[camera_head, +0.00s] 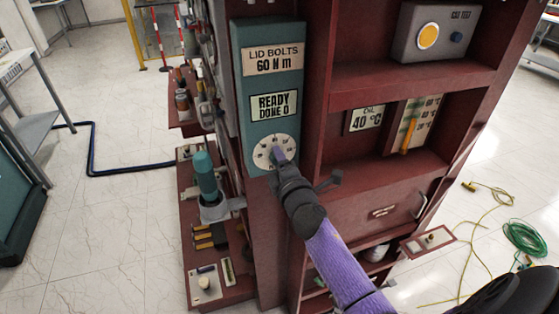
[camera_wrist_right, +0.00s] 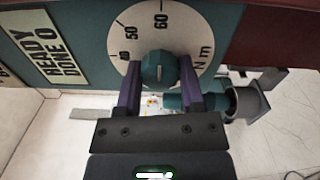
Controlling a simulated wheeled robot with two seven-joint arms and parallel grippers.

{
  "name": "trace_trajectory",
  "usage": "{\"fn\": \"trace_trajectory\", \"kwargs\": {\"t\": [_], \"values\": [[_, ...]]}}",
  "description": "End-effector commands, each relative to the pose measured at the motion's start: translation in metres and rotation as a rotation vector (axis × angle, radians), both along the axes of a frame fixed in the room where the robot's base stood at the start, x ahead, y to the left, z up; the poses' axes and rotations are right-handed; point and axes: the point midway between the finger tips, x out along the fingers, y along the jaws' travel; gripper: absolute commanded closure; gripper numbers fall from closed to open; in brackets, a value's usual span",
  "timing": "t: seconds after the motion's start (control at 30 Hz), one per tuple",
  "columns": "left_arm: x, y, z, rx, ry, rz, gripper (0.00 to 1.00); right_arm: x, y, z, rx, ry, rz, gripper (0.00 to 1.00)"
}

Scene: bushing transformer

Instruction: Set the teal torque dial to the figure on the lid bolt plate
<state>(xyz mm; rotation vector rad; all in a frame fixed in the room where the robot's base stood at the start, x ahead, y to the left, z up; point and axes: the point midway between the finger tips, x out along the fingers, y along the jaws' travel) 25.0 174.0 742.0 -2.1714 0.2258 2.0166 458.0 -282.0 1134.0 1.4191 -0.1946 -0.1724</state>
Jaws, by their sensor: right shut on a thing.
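The teal torque dial (camera_wrist_right: 158,68) sits on a round white scale on the teal panel (camera_head: 283,105). The scale shows 50, 60 and N m in the wrist view; another figure is partly covered. The white line on the knob stands about upright there, in line with 60. The lid bolt plate (camera_head: 276,59) reads "LID BOLTS 60 N m". A display (camera_head: 273,105) below it reads "READY DONE 0". My right gripper (camera_wrist_right: 158,80) has its purple fingers on both sides of the knob, shut on it; it also shows in the head view (camera_head: 279,156). My left gripper is not in view.
A teal-topped tool (camera_head: 205,175) stands in a grey holder left of the panel. The dark red cabinet (camera_head: 375,190) holds a grey box (camera_head: 435,35) and a "40 °C" sign (camera_head: 367,118). A green hose coil (camera_head: 525,238) lies on the floor at right.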

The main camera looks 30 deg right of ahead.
Motion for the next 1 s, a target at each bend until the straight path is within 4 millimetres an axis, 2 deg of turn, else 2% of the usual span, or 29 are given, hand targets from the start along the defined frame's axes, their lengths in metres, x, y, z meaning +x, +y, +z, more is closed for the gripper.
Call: {"fn": "trace_trajectory", "kwargs": {"t": [0.03, 0.17, 0.2, 0.43, 0.53, 0.8, 0.9, 1.0], "values": [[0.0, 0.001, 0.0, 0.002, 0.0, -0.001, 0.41, 0.0, 0.0, -0.001, 0.002, 0.0, 0.0, 0.44], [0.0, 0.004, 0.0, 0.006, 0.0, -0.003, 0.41, 0.0, 0.0, 0.0, 0.001, 0.001, 0.0, 0.17], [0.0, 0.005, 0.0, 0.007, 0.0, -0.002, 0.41, 0.0, 0.0, 0.0, 0.001, 0.001, 0.0, 0.16], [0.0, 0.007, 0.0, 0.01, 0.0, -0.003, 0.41, 0.0, 0.0, 0.0, 0.0, 0.001, 0.0, 0.16], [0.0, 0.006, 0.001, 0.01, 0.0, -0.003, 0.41, -0.008, 0.002, -0.001, 0.0, 0.002, 0.001, 0.16], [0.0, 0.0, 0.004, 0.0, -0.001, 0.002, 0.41, -0.069, 0.017, -0.004, 0.002, 0.004, 0.0, 0.16], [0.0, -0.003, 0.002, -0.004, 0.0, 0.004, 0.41, -0.086, 0.021, -0.005, 0.002, 0.003, 0.0, 0.16], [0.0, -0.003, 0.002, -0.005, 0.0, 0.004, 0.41, -0.095, 0.023, -0.004, 0.0, 0.002, 0.0, 0.16]]}}
